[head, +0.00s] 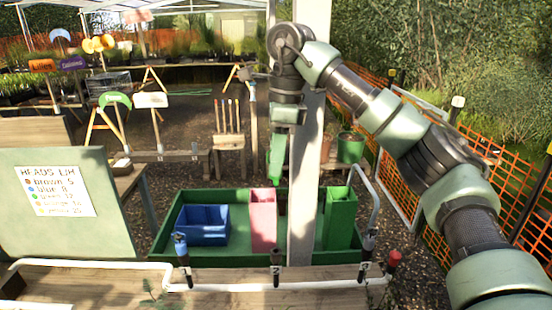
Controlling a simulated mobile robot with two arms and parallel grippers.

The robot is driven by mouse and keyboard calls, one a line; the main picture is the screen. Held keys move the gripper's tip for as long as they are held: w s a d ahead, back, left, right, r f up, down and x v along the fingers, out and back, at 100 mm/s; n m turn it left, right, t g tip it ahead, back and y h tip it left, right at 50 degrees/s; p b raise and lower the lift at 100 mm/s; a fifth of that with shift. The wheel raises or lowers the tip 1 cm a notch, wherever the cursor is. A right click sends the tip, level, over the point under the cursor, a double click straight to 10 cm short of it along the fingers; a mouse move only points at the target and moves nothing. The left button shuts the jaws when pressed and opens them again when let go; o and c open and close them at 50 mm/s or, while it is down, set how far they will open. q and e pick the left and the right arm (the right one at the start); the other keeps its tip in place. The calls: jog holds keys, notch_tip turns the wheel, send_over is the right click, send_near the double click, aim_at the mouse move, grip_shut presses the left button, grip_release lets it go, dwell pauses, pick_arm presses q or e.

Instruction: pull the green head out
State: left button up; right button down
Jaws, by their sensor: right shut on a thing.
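My right arm comes in from the right and bends down. My right gripper (276,176) points downward and is shut on the green head, held in the air above the middle post. The green of the fingers and of the head blends, so the head's outline is hard to tell. The middle post (275,256), marked 2, has a bare dark top. A blue head (180,242) sits on the left post. My left gripper is not in view.
A green tray (165,246) behind the posts holds a blue bin (203,225), a pink bin (263,220) and a green bin (341,218). A white upright post (303,215) stands just right of my gripper. A white pipe (225,286) runs along the bench. A sign (54,191) lists head colours.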

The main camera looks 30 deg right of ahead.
jog(key=shift+r+p, duration=1.4)
jog(key=shift+r, duration=0.15)
